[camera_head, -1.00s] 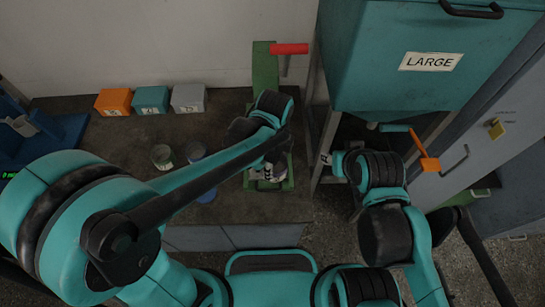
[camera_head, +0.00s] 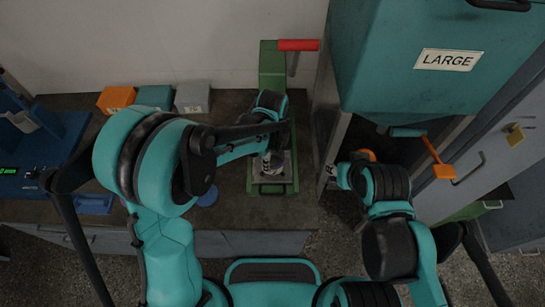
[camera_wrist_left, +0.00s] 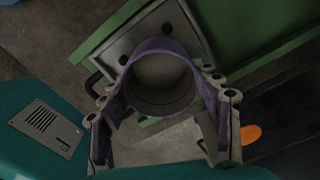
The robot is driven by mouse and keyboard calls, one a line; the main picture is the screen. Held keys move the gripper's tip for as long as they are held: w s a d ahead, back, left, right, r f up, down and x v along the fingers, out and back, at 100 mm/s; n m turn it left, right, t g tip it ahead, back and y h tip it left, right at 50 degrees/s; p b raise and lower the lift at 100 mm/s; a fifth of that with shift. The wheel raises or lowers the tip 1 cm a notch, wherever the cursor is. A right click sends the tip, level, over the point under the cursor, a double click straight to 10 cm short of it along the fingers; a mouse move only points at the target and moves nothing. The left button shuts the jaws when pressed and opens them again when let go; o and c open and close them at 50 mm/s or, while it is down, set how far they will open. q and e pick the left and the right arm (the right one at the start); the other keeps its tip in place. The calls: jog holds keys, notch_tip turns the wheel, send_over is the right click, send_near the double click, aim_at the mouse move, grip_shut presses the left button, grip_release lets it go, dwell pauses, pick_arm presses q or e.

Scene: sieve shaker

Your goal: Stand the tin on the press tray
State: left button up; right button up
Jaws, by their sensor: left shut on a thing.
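My left gripper (camera_head: 270,163) is over the lower part of the green press (camera_head: 271,65) in the head view. It is shut on the tin, an open round cup with a purple wall and a grey inside, clear in the left wrist view (camera_wrist_left: 160,82) between the two fingers (camera_wrist_left: 165,110). The head view mostly hides the tin behind the gripper. The press tray (camera_head: 270,188) is a grey plate in a green frame just below the gripper. In the wrist view a grey plate with dark holes (camera_wrist_left: 178,22) shows beside the tin; whether they touch I cannot tell. My right gripper is not visible.
The press's red handle (camera_head: 298,45) sticks out to the right above. Orange (camera_head: 117,98), teal (camera_head: 154,97) and grey (camera_head: 192,97) boxes stand at the bench's back left. A blue round thing (camera_head: 207,196) lies left of the press. A large teal hopper (camera_head: 420,75) stands right.

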pick_arm(q)
jog(key=shift+f, duration=0.15)
jog(key=o, duration=1.2)
jog(key=shift+c, duration=0.2)
